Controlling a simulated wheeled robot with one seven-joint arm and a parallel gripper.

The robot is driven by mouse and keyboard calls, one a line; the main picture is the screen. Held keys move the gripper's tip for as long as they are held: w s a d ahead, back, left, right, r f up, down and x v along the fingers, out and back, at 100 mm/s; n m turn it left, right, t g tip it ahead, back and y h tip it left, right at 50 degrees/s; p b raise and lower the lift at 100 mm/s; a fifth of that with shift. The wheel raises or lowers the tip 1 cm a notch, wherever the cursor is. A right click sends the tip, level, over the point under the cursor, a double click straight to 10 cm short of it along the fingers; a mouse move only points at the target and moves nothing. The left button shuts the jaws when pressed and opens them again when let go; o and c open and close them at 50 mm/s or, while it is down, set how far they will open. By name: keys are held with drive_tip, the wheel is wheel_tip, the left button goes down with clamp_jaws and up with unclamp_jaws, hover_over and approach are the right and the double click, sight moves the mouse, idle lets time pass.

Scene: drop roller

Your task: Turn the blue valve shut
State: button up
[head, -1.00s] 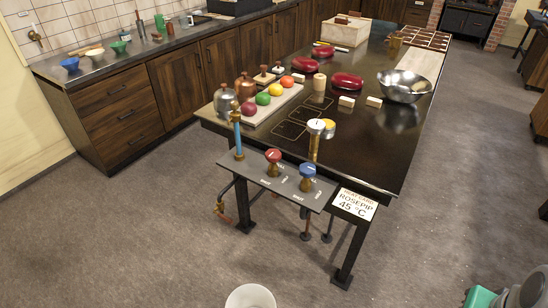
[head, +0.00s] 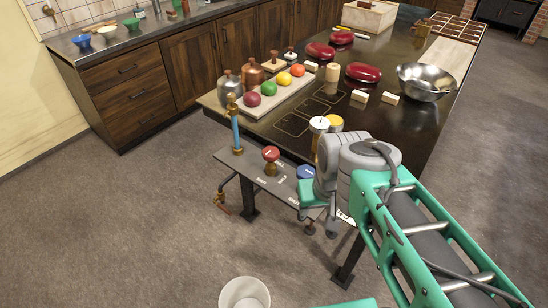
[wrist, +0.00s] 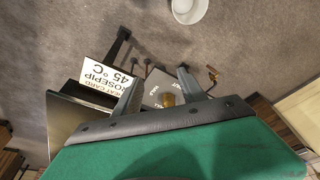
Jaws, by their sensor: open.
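The blue valve (head: 306,172) stands on a grey panel (head: 250,172) at the table's front end in the head view, its right side hidden by my arm. The red valve (head: 270,154) stands to its left on the same panel. My gripper (head: 316,218) is open and points down at the panel's right end, close to the blue valve. In the wrist view the fingers of my gripper (wrist: 160,78) are spread over the panel, with a brass fitting (wrist: 168,100) between them. No blue knob shows there, and I cannot tell which valve the fitting belongs to.
A blue upright tube (head: 236,130) stands at the panel's left end. A heat card reading ROSEPIP 45 °C (wrist: 110,75) is beside one finger in the wrist view. A white bucket (head: 245,293) stands on the floor.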

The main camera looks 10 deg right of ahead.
sight(306, 170)
drive_tip(key=shift+o, duration=1.4)
drive_tip(key=w+r+g+p, duration=0.1)
drive_tip(key=w+r+p, duration=0.1)
drive_tip(key=w+r, duration=0.3)
drive_tip(key=shift+w+d+r+p, duration=0.2)
drive_tip(key=shift+w+d+p, duration=0.15)
drive_tip(key=shift+w+p, duration=0.1)
drive_tip(key=shift+o, duration=0.3)
drive_tip(key=shift+g, duration=0.9)
drive_tip(key=w, duration=0.2)
drive_tip(key=w+r+p, duration=0.1)
drive_tip(key=w, duration=0.1)
drive_tip(key=w+r+p, duration=0.1)
drive_tip(key=w, duration=0.2)
drive_tip(key=shift+a+r, duration=0.1)
drive_tip(key=shift+a, duration=0.2)
drive_tip(key=shift+w, duration=0.3)
wheel_tip(306, 170, down, 8)
drive_tip(key=shift+r+p, duration=0.1)
drive_tip(key=shift+p, duration=0.55)
drive_tip(key=c, duration=1.4)
